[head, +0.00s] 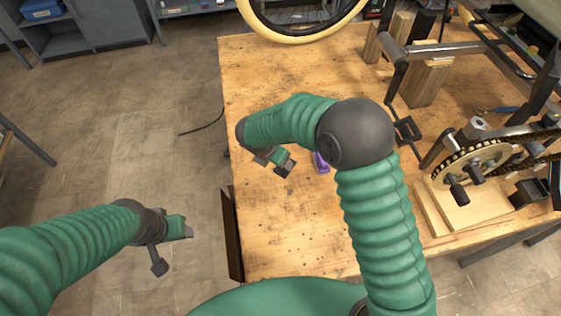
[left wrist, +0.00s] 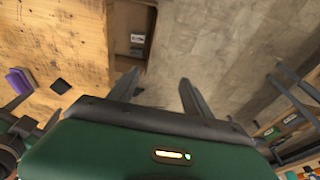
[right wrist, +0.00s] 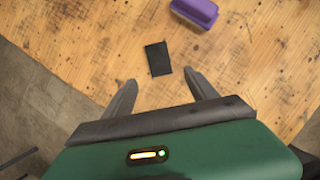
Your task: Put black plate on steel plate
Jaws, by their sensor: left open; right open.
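The black plate (right wrist: 158,58) lies flat on the wooden workbench, just beyond the fingertips of my right gripper (right wrist: 161,80) in the right wrist view. It also shows at the left of the left wrist view (left wrist: 60,86). My right gripper is open and empty above the bench, near its left edge in the head view (head: 274,166). My left gripper (head: 174,250) is open and empty over the floor, left of the bench; its fingers show in the left wrist view (left wrist: 158,80). I cannot make out a steel plate in any view.
A purple object (right wrist: 196,10) lies on the bench (head: 290,235) near the black plate. The trike frame with its chain and crank (head: 470,165) stands at the right, beside wooden blocks (head: 428,80). A wheel (head: 300,22) is at the back. The bench's front left is mostly clear.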

